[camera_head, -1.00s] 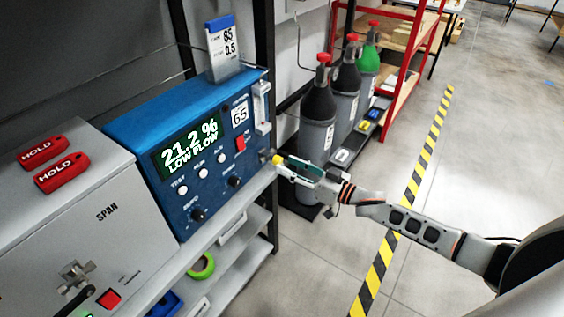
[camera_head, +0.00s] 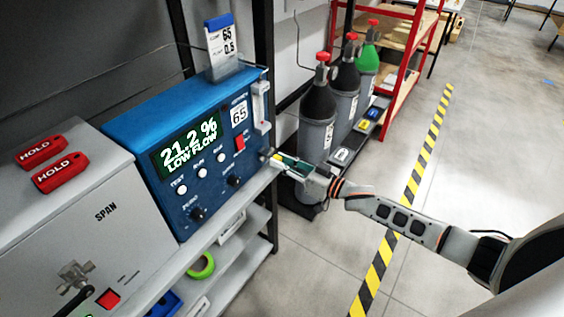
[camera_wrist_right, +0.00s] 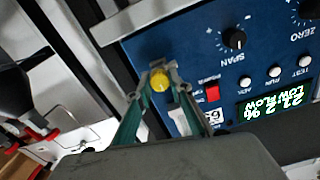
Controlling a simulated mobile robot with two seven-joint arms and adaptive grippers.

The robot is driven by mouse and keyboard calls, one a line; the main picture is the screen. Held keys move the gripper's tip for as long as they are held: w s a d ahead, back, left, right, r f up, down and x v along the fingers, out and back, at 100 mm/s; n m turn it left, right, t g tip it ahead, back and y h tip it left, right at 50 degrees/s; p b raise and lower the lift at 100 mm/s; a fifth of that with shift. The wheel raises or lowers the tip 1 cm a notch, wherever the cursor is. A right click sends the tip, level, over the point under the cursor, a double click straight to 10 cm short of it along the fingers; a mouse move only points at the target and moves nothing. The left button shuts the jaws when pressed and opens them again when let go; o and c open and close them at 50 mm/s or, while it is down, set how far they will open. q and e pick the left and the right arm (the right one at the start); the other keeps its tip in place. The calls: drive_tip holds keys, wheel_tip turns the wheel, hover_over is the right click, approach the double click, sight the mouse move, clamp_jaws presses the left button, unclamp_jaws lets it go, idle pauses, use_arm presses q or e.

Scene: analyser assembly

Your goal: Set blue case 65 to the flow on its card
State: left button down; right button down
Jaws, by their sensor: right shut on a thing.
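Blue case 65 (camera_head: 148,135) stands on a bench, its screen (camera_head: 190,145) reading "21.2 %" and "LOW FLOW". A card (camera_head: 222,47) on top reads 65 and 0.5. A clear flow tube (camera_head: 261,106) stands at the case's right front edge; its float is too small to read. My right gripper (camera_head: 275,158) is at the lower right of the case, below the tube. In the right wrist view its fingers are shut on a yellow knob (camera_wrist_right: 159,80), which sits between the fingertips. My left gripper is not in view.
A grey case (camera_head: 75,225) with two red HOLD tags (camera_head: 60,172) is on the left. Gas cylinders (camera_head: 317,125) with red tops stand behind my right gripper. A red shelf rack (camera_head: 410,60) is beyond. Open floor lies right of the striped tape (camera_head: 413,185).

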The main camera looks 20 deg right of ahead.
drive_tip(key=shift+n, duration=0.3)
drive_tip(key=shift+a+n+b, duration=0.1)
drive_tip(key=shift+n+b, duration=0.6)
drive_tip(key=shift+n, duration=5.8)
drive_tip(key=c, duration=1.8)
unclamp_jaws()
